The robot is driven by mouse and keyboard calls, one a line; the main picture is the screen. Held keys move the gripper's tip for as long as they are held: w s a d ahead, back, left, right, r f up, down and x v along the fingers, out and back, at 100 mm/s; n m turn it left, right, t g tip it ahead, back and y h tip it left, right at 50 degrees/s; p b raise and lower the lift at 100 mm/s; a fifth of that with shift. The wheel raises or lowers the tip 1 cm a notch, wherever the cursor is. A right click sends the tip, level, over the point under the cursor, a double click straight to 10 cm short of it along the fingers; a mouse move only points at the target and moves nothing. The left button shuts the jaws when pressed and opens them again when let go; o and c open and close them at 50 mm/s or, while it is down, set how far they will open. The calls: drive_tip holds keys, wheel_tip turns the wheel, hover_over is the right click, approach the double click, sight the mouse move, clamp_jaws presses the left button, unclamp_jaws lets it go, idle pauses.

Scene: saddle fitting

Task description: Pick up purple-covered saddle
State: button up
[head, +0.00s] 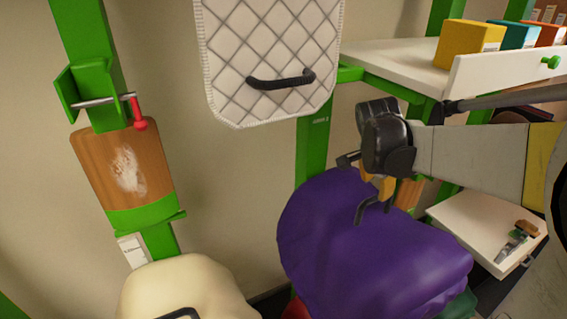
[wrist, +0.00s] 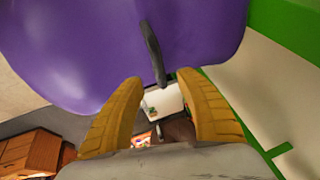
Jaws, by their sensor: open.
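The purple-covered saddle (head: 335,245) is a large rounded purple form, low and right of centre in the head view. It fills the top of the wrist view (wrist: 70,45). A dark curved handle (head: 366,210) stands up from its top, and it also shows in the wrist view (wrist: 151,50). My gripper (head: 380,188) is just above the saddle, at the handle. In the wrist view its yellow fingers (wrist: 158,79) are spread, with the handle's end showing between the tips. I cannot tell whether they touch it. The gripper is open and holds nothing.
A cream-covered form (head: 185,285) sits to the left. A white quilted pad (head: 270,60) with a dark handle hangs behind. A white shelf (head: 405,57) with coloured boxes is at upper right, above a lower white tray (head: 465,220). Green posts (head: 312,150) stand close behind the saddle.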

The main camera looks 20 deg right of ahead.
sight(377, 196)
drive_tip(key=x, duration=0.7)
drive_tip(key=shift+d+f, duration=0.2)
drive_tip(key=shift+d, duration=0.2)
drive_tip(key=shift+a+r, duration=0.1)
clamp_jaws()
